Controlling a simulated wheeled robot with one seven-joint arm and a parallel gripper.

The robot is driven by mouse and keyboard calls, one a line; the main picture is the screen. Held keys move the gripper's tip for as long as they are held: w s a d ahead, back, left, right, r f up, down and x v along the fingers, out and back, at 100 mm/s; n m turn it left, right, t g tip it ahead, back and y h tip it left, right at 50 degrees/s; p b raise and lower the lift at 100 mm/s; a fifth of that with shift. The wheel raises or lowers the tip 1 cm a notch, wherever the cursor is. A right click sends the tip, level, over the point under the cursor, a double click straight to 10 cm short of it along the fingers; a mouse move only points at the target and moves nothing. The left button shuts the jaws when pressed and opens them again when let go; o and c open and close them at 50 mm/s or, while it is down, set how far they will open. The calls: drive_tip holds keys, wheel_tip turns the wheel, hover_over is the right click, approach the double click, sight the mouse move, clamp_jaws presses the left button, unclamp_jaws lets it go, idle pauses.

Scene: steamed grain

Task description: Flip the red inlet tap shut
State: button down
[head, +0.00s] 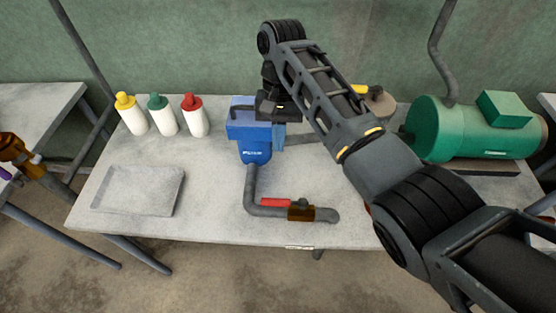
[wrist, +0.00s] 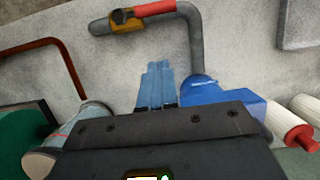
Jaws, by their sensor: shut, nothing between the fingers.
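The red inlet tap handle (head: 276,202) lies along the grey pipe (head: 251,195) in front of the blue machine (head: 255,152), its lever in line with the pipe. It joins a brass valve body (head: 301,210). In the wrist view the red handle (wrist: 155,9) and brass valve (wrist: 126,20) are at the top, beyond the fingertips. My gripper (wrist: 157,66) is shut and empty, apart from the tap, with its blue-grey fingers pointing towards the pipe. In the head view my wrist is above and beside the blue machine, and the fingers are hard to make out.
A shallow grey tray (head: 138,190) lies at the table's left. Bottles with yellow, green and red caps (head: 192,114) stand behind it. A green motor (head: 465,130) stands at the right. The table top around the valve is clear.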

sight(284, 204)
drive_tip(key=shift+w+d+r, duration=0.1)
drive_tip(key=shift+w+r, duration=0.2)
drive_tip(key=shift+w, duration=0.25)
drive_tip(key=s+f+b, duration=0.1)
drive_tip(key=s+f, duration=0.6)
drive_tip(key=f, duration=0.3)
drive_tip(key=shift+f, duration=0.2)
drive_tip(key=shift+w+a+b, duration=0.1)
drive_tip(key=shift+a+b, duration=0.1)
drive_tip(key=shift+b, duration=0.2)
drive_tip(key=shift+s+n+b, duration=0.2)
drive_tip(key=shift+n+b, duration=0.1)
drive_tip(key=shift+n, duration=0.1)
